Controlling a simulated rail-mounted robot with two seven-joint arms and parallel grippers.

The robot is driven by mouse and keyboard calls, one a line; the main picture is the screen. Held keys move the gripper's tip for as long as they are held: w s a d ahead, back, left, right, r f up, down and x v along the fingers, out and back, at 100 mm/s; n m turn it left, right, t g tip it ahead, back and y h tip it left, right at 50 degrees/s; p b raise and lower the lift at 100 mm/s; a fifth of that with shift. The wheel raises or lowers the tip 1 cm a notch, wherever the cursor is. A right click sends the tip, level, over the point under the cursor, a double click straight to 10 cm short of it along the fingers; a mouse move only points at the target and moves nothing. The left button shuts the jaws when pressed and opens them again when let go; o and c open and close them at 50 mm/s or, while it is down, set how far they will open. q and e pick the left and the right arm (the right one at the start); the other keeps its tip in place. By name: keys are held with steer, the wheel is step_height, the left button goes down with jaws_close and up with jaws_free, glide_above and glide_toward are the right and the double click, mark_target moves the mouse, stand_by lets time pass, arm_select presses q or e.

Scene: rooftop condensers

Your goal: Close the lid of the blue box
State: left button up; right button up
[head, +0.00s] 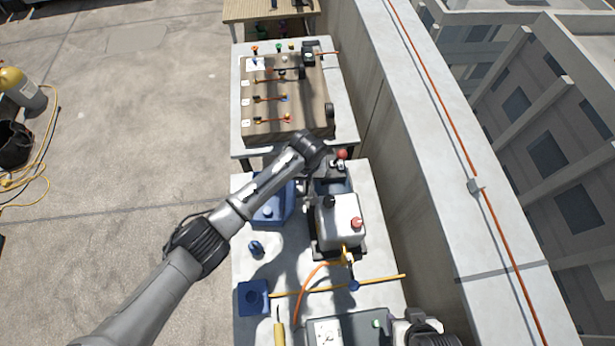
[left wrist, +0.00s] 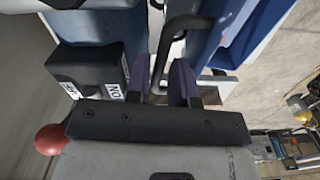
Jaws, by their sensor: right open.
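The blue box (head: 268,208) stands on the near table in the head view, partly hidden under my left arm. In the left wrist view, blue panels (left wrist: 232,30) that look like part of it lie beyond the fingers. My left gripper (left wrist: 165,80) has two dark fingers on either side of a black bar-shaped handle (left wrist: 182,22); I cannot tell whether they press on it. In the head view, my left gripper (head: 328,165) is at the box's upper right, mostly hidden by its wrist. My right gripper (head: 420,328) is open at the bottom right edge, partly out of view.
A white pump-like unit (head: 340,220) stands right of the box. A red ball (head: 342,154) is close to my left gripper. A parapet (head: 440,120) runs along the right.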

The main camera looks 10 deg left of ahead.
arm_select(q)
jaws_close()
